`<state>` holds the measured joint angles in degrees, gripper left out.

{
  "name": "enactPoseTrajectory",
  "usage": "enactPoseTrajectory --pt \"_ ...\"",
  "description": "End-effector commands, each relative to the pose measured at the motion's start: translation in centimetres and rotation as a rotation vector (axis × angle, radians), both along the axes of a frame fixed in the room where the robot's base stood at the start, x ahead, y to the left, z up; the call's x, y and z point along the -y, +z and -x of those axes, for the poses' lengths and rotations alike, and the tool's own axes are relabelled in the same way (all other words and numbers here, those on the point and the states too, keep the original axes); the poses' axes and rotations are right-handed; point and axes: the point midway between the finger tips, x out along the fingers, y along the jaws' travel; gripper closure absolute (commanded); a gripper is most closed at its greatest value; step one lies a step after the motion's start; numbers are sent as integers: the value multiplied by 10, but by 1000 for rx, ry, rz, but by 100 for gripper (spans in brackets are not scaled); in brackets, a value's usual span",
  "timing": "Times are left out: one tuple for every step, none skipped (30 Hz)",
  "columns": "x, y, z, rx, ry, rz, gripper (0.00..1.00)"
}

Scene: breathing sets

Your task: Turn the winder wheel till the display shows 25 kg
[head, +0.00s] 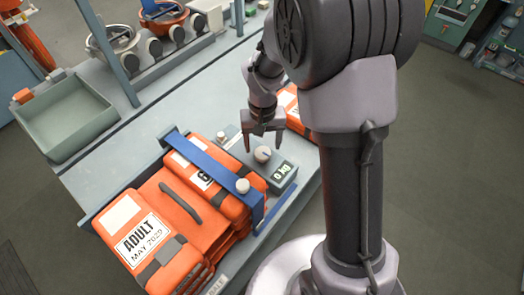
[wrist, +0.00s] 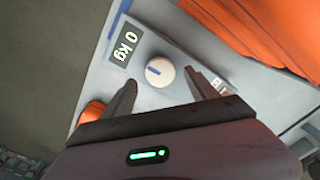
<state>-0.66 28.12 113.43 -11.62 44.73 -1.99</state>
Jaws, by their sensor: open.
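The winder wheel is a small round cream knob with a blue mark (wrist: 160,72) in the wrist view; it also shows in the head view (head: 263,154) on the grey winder box. The display (wrist: 125,46) beside it reads 0 kg, and it reads the same in the head view (head: 282,172). My gripper (head: 264,150) is open above the box, close to the knob. In the wrist view its two fingers (wrist: 163,90) stand apart on either side of the knob's near side. Nothing is between them that I can see held.
Orange packs (head: 165,225) labelled ADULT lie strapped by a blue band (head: 215,160) left of the winder box. Another orange pack (head: 297,110) lies behind my gripper. A green-grey tray (head: 65,120) stands at the far left. The bench (head: 165,110) between is clear.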

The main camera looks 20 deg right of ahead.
Motion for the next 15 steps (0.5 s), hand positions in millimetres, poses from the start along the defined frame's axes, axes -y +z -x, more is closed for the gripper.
enactPoseTrajectory --pt "0 -13 1 -3 -1 1 33" --pt "0 -18 0 -2 0 1 33" --pt "0 -23 0 -1 0 1 33" --pt "0 -26 0 -1 0 1 33" --pt "0 -29 0 -1 0 1 33" --pt "0 -31 0 0 0 0 33" --pt "0 -32 0 0 0 0 33" --pt "0 -33 0 0 0 0 33" --pt "0 -33 0 0 0 0 33" --pt "0 -33 0 0 0 0 33" --pt "0 -33 0 1 0 0 33" --pt "0 -33 0 1 0 0 33" --pt "0 -33 0 1 0 0 33" --pt "0 -33 0 1 0 0 33" --pt "0 -33 0 1 0 0 34"
